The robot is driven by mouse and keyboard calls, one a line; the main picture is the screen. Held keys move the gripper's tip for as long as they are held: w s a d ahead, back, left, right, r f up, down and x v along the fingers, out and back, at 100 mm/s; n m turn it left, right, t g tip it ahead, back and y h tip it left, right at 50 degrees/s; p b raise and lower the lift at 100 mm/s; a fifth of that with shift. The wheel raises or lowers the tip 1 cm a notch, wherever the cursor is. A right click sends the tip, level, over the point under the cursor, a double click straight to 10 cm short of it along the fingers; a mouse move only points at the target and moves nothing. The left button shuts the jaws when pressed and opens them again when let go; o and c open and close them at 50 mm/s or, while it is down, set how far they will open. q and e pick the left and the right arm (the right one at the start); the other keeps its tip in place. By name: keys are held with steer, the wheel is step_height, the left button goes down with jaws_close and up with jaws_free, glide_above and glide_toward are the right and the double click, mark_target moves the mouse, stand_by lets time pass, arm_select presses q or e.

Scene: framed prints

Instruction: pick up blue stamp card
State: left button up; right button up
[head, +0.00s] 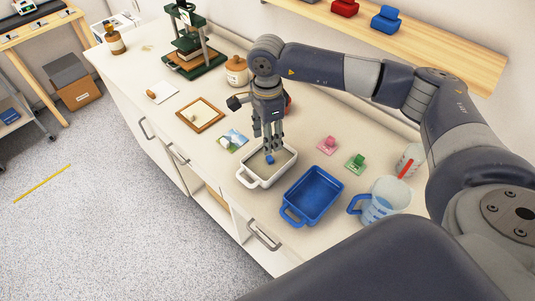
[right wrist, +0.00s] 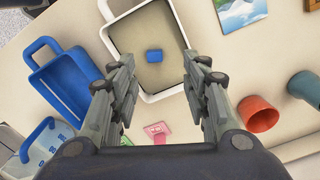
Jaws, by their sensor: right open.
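A small blue block (head: 269,159) sits inside the white tray (head: 251,182). It also shows in the right wrist view (right wrist: 154,55), on the tray's greyish bottom. I cannot make out a card under it. My right gripper (head: 270,145) points down over the white tray, above and beside the blue block. In the right wrist view its two fingers (right wrist: 158,75) are spread apart with nothing between them, and the block lies beyond the tips. My left gripper is not in view.
A blue tray (head: 322,176) stands right of the white one. A pink card with a block (head: 327,144), a green one (head: 355,162) and a measuring jug (head: 385,196) are further right. A picture card (head: 233,140) and wooden frame (head: 201,115) lie left.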

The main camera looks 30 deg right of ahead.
mark_target(268, 158)
steer(key=f, duration=0.1)
steer(key=s+f, duration=0.1)
steer(key=shift+a+f+p, duration=0.2)
steer(key=shift+f+p, duration=0.1)
steer(key=shift+f, duration=0.05)
steer(key=shift+w+f, duration=0.1)
steer(key=shift+f, duration=0.15)
step_height(268, 158, down, 4)
steer(key=p, duration=0.2)
steer(key=shift+f+p, duration=0.15)
steer(key=shift+p, duration=0.15)
steer(key=shift+f, duration=0.4)
steer(key=shift+d, duration=0.1)
steer(key=shift+c, duration=0.5)
steer(key=c, duration=0.8)
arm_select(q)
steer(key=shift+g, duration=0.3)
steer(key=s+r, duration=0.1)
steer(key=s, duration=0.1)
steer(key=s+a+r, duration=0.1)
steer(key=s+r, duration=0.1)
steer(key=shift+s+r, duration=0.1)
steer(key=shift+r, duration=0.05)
arm_select(e)
steer(key=shift+c, duration=0.2)
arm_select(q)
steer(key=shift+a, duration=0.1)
